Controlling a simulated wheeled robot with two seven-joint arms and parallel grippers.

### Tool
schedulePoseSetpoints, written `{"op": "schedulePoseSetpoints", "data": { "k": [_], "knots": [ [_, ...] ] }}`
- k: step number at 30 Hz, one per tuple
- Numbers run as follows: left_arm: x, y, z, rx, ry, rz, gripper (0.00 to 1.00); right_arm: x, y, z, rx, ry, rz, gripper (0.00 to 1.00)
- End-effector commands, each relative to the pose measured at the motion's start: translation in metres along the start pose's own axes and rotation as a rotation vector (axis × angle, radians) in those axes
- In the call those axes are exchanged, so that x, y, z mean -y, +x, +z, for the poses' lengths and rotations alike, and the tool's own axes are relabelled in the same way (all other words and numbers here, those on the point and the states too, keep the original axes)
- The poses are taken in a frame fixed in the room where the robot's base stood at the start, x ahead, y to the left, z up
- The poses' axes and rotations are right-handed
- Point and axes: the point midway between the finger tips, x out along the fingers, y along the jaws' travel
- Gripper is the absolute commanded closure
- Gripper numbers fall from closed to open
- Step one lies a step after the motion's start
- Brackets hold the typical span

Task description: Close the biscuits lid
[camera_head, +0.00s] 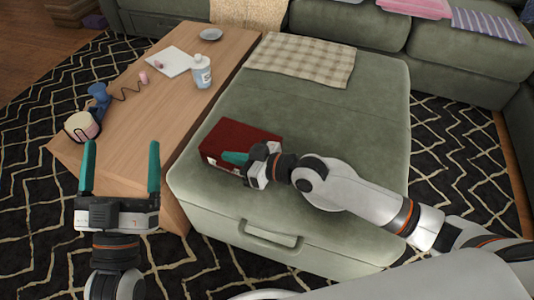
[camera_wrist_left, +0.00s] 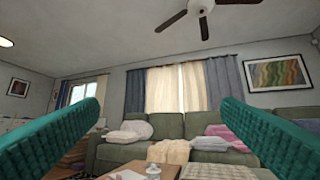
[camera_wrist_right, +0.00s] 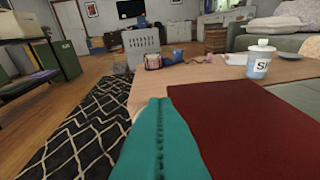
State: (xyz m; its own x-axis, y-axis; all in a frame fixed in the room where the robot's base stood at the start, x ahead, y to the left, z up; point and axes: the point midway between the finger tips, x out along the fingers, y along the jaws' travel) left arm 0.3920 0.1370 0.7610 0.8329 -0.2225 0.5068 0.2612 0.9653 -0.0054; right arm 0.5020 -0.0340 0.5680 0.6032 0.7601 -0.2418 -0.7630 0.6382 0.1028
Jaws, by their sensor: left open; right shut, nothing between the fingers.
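The dark red biscuits box (camera_head: 238,135) sits on the green ottoman, near its left edge. Its top looks flat and shut in the head view; I cannot make out a gap at the lid. My right gripper (camera_head: 236,157) is shut and empty, its teal fingers lying at the box's near right side, over its front edge. In the right wrist view the box's red surface (camera_wrist_right: 245,130) fills the lower right, right beside the shut fingers. Whether they touch it is unclear. My left gripper (camera_head: 121,150) is open and empty, raised at the left with fingers pointing up, away from the box.
A wooden table (camera_head: 130,125) stands left of the ottoman (camera_head: 330,110), with a white bottle (camera_head: 202,72), a paper sheet, a grey dish (camera_head: 211,35) and a cream mug-like item (camera_head: 82,126). A checked cloth (camera_head: 303,58) lies at the ottoman's back. The ottoman's middle is clear.

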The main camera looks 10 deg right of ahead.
Motion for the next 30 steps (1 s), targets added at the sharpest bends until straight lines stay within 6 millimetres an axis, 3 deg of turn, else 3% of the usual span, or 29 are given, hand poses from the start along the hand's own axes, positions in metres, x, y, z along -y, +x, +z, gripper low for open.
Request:
{"op": "schedulePoseSetpoints", "data": {
  "k": [8,15,24,30],
  "knots": [
    [-0.009,-0.011,-0.05,-0.371,0.014,0.019,0.12,-0.002,-0.002,0.018,0.001,-0.001,-0.002,1.0],
    [-0.016,-0.042,-0.088,-0.691,0.02,0.038,0.12,-0.004,-0.004,0.031,0.002,0.0,-0.004,1.0],
    [-0.024,-0.093,-0.117,-1.045,0.021,0.062,0.12,-0.005,-0.073,0.027,-0.003,-0.001,-0.005,1.0],
    [-0.026,-0.113,-0.123,-1.159,0.021,0.071,0.12,-0.006,-0.098,0.027,0.0,0.0,-0.005,1.0]
  ]
}}
